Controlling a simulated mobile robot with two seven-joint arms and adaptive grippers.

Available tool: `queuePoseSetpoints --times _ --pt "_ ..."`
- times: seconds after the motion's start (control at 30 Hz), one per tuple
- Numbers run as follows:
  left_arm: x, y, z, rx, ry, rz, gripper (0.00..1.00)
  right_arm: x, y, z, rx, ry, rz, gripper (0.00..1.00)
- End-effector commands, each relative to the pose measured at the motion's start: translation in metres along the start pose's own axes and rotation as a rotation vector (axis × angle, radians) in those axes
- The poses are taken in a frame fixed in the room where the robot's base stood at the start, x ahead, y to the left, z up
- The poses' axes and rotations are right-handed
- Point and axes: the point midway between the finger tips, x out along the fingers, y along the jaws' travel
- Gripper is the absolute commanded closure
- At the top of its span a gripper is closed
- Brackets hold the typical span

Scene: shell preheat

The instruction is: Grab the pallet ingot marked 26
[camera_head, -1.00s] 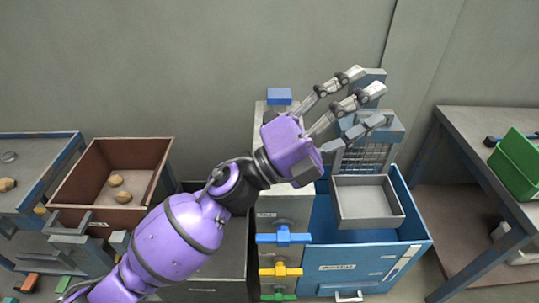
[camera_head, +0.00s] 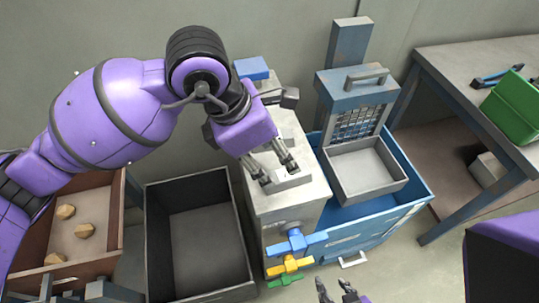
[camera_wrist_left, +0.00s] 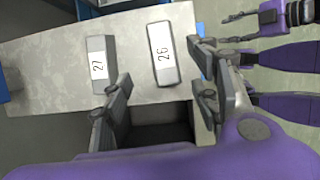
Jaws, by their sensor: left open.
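The ingot marked 26 (camera_wrist_left: 163,54) is a grey bar with a white label, lying on a pale grey cabinet top (camera_wrist_left: 60,45) in the left wrist view. A similar ingot marked 27 (camera_wrist_left: 98,66) lies to its left, apart from it. My left gripper (camera_head: 278,176) is open and points down over the cabinet top in the head view. In the wrist view its fingers (camera_wrist_left: 162,98) are spread, with the 26 ingot ahead of the gap, nearer the right finger. In the head view the ingot numbers cannot be read. My right gripper (camera_head: 337,288) shows spread fingers at the bottom edge.
Blue, yellow and green handles (camera_head: 296,243) stick out from the cabinet front. A dark open bin (camera_head: 205,240) stands left, a brown box with lumps (camera_head: 95,190) farther left. A blue unit with a grey tray (camera_head: 365,170) stands right, then a table with a green crate (camera_head: 515,108).

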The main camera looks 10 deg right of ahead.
Motion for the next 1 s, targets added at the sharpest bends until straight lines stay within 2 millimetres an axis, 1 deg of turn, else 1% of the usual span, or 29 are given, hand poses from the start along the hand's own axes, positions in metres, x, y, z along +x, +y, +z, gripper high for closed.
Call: queuePoseSetpoints --times 0.1,0.17,0.37,0.5,0.6,0.8,0.87,1.0 --pt "0.015 -0.002 0.000 -0.002 0.001 -0.005 0.44 -0.002 0.005 0.011 -0.008 -0.021 0.005 0.60" --pt "0.021 -0.002 0.000 -0.002 0.000 -0.004 0.44 -0.003 0.006 0.012 -0.010 -0.026 0.006 0.60" --pt "0.048 -0.005 0.003 -0.003 -0.001 -0.004 0.44 -0.004 0.004 -0.001 -0.006 -0.004 0.003 0.60" --pt "0.067 -0.005 0.002 -0.003 -0.002 -0.005 0.44 -0.004 0.002 -0.003 0.000 0.002 0.002 0.60" --pt "0.072 -0.005 0.003 -0.002 -0.003 -0.003 0.44 -0.004 0.002 -0.002 0.001 -0.001 0.002 0.60" --pt "0.072 -0.005 0.003 -0.002 -0.003 -0.003 0.44 -0.004 0.002 -0.001 0.001 -0.003 0.002 0.60" --pt "0.072 -0.005 0.003 -0.002 -0.003 -0.003 0.51 -0.004 0.002 -0.001 0.001 -0.004 0.002 0.60" --pt "0.072 -0.005 0.002 -0.002 -0.003 -0.003 0.69 -0.004 0.002 0.000 0.001 -0.005 0.002 0.60"
